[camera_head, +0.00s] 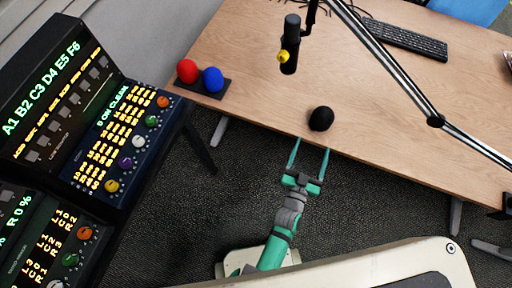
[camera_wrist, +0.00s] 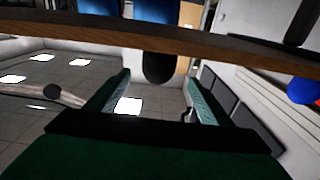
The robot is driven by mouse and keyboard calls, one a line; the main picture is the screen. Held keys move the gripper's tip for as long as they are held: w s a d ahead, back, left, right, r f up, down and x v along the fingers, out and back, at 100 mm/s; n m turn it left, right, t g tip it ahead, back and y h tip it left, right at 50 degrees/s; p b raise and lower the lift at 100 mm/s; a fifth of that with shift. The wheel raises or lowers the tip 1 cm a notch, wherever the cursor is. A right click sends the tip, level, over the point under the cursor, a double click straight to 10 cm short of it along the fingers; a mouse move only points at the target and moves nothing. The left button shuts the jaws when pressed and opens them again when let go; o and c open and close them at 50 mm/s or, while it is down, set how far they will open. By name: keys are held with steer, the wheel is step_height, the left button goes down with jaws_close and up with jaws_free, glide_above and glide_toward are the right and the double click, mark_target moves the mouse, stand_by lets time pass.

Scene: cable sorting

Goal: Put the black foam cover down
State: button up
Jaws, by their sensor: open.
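The black foam cover (camera_head: 321,118) rests on the wooden table near its front edge. My gripper (camera_head: 309,148) is open and empty, with its two green fingers pointing at the cover from just outside the table edge. In the wrist view, which looks upside down, the cover (camera_wrist: 158,68) shows as a dark rounded shape against the table edge, between the open fingers (camera_wrist: 158,80) and beyond their tips. I see no contact between fingers and cover.
A black microphone (camera_head: 290,48) with a yellow part hangs from a boom arm (camera_head: 380,50) over the table (camera_head: 250,50). Red and blue foam balls (camera_head: 187,71) (camera_head: 213,79) sit on a dark holder at left. A keyboard (camera_head: 403,39) lies behind. Control panels stand left.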

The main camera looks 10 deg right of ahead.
steer(key=s+a+r+n+y, duration=0.1)
steer(key=s+a+y, duration=0.1)
steer(key=s+a, duration=0.35)
steer(key=s+a+r+n+y, duration=0.1)
steer(key=s+a+n+y, duration=0.1)
steer(key=a, duration=0.7)
steer(key=s+a+r+n+y, duration=0.3)
steer(key=s+a+r+y, duration=0.2)
steer(key=s+a+r, duration=0.3)
steer(key=s+a, duration=0.2)
steer(key=shift+s+a+r+g+y, duration=0.25)
steer(key=shift+s+a+g+y, duration=0.05)
steer(key=shift+s, duration=0.15)
